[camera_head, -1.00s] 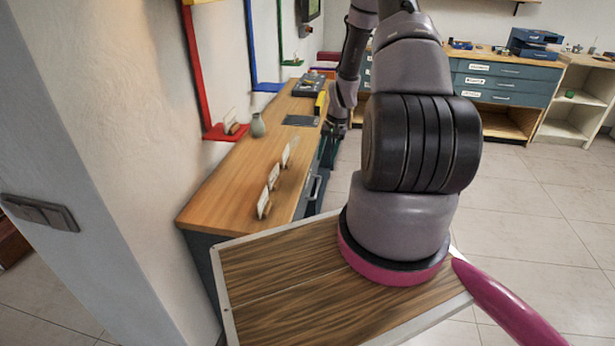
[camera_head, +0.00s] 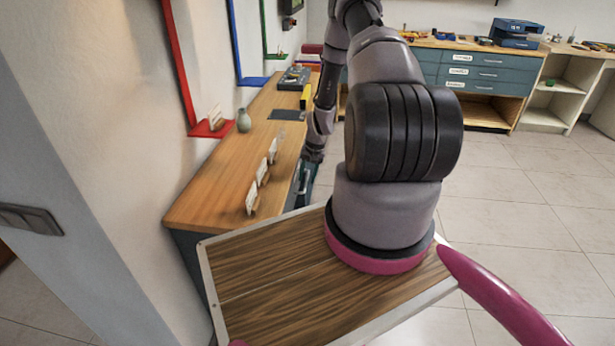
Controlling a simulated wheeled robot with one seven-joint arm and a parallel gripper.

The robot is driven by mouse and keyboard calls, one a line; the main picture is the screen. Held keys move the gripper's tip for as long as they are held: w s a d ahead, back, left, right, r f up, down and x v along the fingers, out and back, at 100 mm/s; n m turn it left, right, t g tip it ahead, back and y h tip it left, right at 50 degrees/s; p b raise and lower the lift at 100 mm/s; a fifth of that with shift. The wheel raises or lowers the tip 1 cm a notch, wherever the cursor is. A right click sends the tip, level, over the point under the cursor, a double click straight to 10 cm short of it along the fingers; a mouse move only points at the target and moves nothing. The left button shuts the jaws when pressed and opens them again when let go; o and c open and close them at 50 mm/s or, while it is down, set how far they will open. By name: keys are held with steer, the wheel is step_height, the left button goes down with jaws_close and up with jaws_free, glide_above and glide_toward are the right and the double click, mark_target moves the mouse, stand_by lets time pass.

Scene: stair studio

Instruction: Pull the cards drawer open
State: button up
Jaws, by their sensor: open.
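My gripper (camera_head: 314,155) is at the end of my arm, pointing down beside the right edge of the wooden bench. It is small and dark here. Its fingertips are hard to make out, but it is open. The blue-grey front under the bench is seen nearly edge-on, with a light handle (camera_head: 303,181) close below my gripper. I cannot tell whether they touch. No label reading "cards" is legible on this front. Several small white cards in holders (camera_head: 262,172) stand on the bench top (camera_head: 215,190).
A grey vase (camera_head: 244,120), a dark flat pad (camera_head: 287,115) and a yellow item (camera_head: 305,97) are on the bench. Red, blue and green brackets line the wall. Blue labelled drawers (camera_head: 470,72) stand across the room. The tiled floor (camera_head: 510,200) to the right is clear.

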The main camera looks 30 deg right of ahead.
jaws_close()
stand_by(1.4)
